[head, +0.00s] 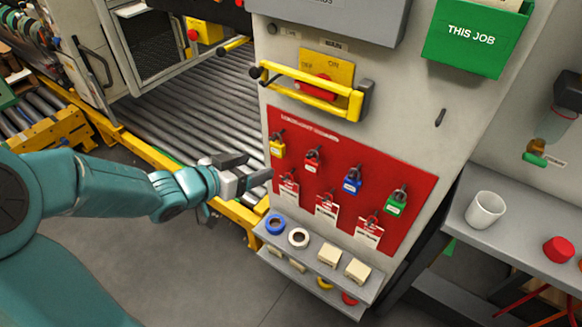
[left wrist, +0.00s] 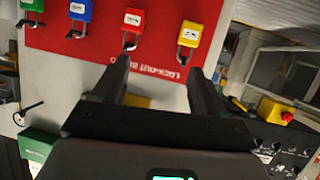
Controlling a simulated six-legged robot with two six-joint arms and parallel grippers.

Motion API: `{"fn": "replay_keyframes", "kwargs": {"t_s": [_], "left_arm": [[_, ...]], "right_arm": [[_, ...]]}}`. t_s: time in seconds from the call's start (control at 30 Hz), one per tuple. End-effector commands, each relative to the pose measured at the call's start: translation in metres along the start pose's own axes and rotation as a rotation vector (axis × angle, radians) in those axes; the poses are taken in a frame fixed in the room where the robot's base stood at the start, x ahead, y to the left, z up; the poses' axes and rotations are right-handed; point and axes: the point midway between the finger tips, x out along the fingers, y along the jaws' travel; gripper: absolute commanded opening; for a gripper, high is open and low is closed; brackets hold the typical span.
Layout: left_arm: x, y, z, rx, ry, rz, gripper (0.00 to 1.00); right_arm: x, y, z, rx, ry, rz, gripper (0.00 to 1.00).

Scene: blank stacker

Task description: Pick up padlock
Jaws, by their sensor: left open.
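Padlocks hang on a red lockout board (head: 330,172): yellow (head: 277,149), red (head: 312,161), blue (head: 352,184) and green (head: 396,204). In the left wrist view, which looks upside down, the red padlock (left wrist: 134,19) lies beyond one finger and the yellow padlock (left wrist: 190,34) beyond the other. The blue padlock (left wrist: 81,10) is at the upper left there. My left gripper (head: 258,167) is open and empty, just left of the board and a little below the yellow padlock. It also shows in the left wrist view (left wrist: 160,66). My right gripper is out of view.
Red tags (head: 327,209) hang below the padlocks. A grey shelf (head: 318,272) with tape rolls and beige boxes juts out beneath the board. A yellow handle (head: 310,90) sticks out above it. A roller conveyor (head: 160,110) lies behind my left arm.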

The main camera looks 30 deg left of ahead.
Motion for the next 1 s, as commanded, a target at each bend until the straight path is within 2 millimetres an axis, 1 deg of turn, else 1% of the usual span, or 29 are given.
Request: {"fn": "replay_keyframes", "kwargs": {"t_s": [0.03, 0.1, 0.17, 0.27, 0.37, 0.6, 0.7, 0.8, 0.93, 1.0], "left_arm": [[-0.007, -0.015, 0.012, 0.014, 0.024, -0.052, 0.72], [-0.018, -0.027, 0.014, 0.025, 0.042, -0.099, 0.72], [-0.025, -0.033, 0.016, 0.027, 0.048, -0.123, 0.72], [-0.024, -0.038, 0.021, 0.022, 0.045, -0.136, 0.72], [-0.009, -0.040, 0.021, 0.019, 0.045, -0.135, 0.72], [0.049, -0.047, 0.018, 0.019, 0.044, -0.132, 0.72], [0.068, -0.049, 0.016, 0.020, 0.043, -0.131, 0.72], [0.079, -0.051, 0.014, 0.020, 0.043, -0.132, 0.72], [0.089, -0.052, 0.012, 0.021, 0.044, -0.131, 0.72], [0.099, -0.052, 0.011, 0.021, 0.044, -0.130, 0.72]], "right_arm": [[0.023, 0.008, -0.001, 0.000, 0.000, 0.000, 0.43], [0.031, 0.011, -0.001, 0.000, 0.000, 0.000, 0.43], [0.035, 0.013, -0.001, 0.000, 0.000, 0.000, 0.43], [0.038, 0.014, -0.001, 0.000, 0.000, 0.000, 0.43], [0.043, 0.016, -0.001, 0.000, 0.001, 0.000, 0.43], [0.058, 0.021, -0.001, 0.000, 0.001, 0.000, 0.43], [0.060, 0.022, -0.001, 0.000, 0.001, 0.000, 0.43], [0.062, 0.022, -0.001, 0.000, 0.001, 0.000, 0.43], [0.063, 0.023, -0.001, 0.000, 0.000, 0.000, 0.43], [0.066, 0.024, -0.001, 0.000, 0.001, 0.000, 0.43]]}}
